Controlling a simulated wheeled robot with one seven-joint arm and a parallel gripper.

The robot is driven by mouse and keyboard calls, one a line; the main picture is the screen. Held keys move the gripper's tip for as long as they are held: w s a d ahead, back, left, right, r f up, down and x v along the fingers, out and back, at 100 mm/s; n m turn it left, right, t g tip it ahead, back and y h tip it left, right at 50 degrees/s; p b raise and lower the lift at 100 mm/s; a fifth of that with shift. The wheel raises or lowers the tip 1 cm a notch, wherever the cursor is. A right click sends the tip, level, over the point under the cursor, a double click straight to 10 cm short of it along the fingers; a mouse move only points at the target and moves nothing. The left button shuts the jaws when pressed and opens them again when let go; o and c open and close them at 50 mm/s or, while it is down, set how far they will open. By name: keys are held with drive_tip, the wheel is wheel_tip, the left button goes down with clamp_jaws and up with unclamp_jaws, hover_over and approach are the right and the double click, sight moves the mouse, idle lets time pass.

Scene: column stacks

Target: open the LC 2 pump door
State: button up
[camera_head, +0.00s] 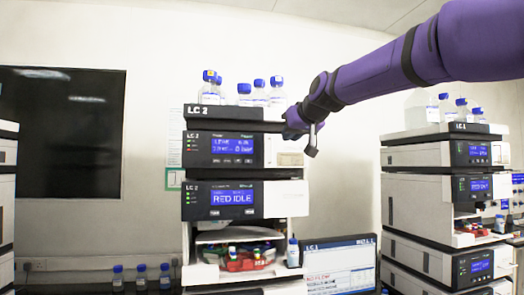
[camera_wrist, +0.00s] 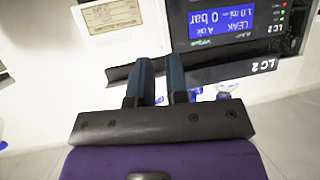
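The LC 2 stack stands in the middle of the head view. Its upper module, the LC 2 pump (camera_head: 231,149), has a blue display with a LEAK reading. The pump's display also shows upside down at the right of the wrist view (camera_wrist: 222,22). The pale pump door (camera_wrist: 152,38), with a paper label, is left of that display and looks flat and closed. My gripper (camera_head: 290,132) is at the pump's upper right front and partly hides the door there. In the wrist view my gripper (camera_wrist: 159,65) has two fingers slightly apart, with nothing seen held between them.
Capped bottles (camera_head: 245,93) stand on top of the LC 2 stack. Below the pump is a module reading RED IDLE (camera_head: 232,198), then an open bay with coloured items (camera_head: 240,257). A monitor (camera_head: 340,268) and the LC 1 stack (camera_head: 415,202) are to the right.

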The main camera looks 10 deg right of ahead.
sight(278, 153)
drive_tip(key=x, duration=0.4)
drive_tip(key=r+x, duration=0.1)
drive_tip(key=x, duration=0.7)
drive_tip(key=shift+w+r, duration=0.25)
drive_tip(key=shift+w, duration=0.1)
clamp_jaws()
drive_tip(key=shift+s, duration=0.15)
